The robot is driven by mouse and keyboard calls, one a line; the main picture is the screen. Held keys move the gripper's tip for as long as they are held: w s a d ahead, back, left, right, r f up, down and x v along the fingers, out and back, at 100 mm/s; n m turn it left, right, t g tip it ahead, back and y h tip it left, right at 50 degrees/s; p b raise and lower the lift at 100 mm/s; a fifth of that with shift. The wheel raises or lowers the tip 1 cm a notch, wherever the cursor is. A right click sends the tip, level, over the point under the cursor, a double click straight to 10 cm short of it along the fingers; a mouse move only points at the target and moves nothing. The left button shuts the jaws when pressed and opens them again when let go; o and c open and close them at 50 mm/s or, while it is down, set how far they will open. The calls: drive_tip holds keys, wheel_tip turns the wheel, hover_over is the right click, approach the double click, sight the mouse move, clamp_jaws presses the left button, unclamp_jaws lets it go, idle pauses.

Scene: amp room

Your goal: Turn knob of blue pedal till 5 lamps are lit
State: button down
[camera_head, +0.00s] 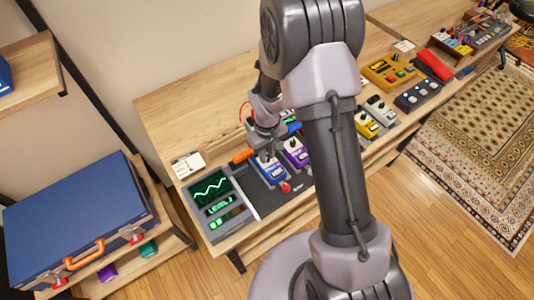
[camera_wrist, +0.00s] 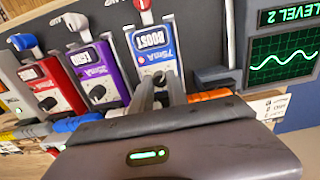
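The blue pedal (camera_head: 271,172) stands on the dark board at the left end of the table. In the wrist view the blue pedal (camera_wrist: 152,42) reads BOOST. My gripper (camera_head: 264,150) is over its knob end. In the wrist view my gripper's (camera_wrist: 161,84) two fingers stand close together around the dark knob (camera_wrist: 159,77), which they mostly hide; they look shut on it. The level panel (camera_head: 228,212) beside the pedal has a green wave and a lamp row; about two lamps look lit. In the wrist view its screen (camera_wrist: 283,48) reads LEVEL 2.
A purple pedal (camera_wrist: 96,66) and a red pedal (camera_wrist: 52,88) stand in line beside the blue one. An orange plug (camera_head: 242,156) is close to my gripper. Yellow pedals (camera_head: 367,125) are farther right. The table's back left (camera_head: 190,112) is bare.

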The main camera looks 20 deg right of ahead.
drive_tip(key=shift+m, duration=0.3)
drive_tip(key=m+b, duration=0.2)
drive_tip(key=m, duration=0.2)
drive_tip(key=shift+f+m, duration=0.1)
drive_tip(key=shift+m, duration=0.2)
drive_tip(key=m+b, duration=0.3)
drive_tip(key=m, duration=0.2)
drive_tip(key=shift+m, duration=0.7)
drive_tip(key=c, duration=1.3)
unclamp_jaws()
drive_tip(key=shift+r, duration=0.2)
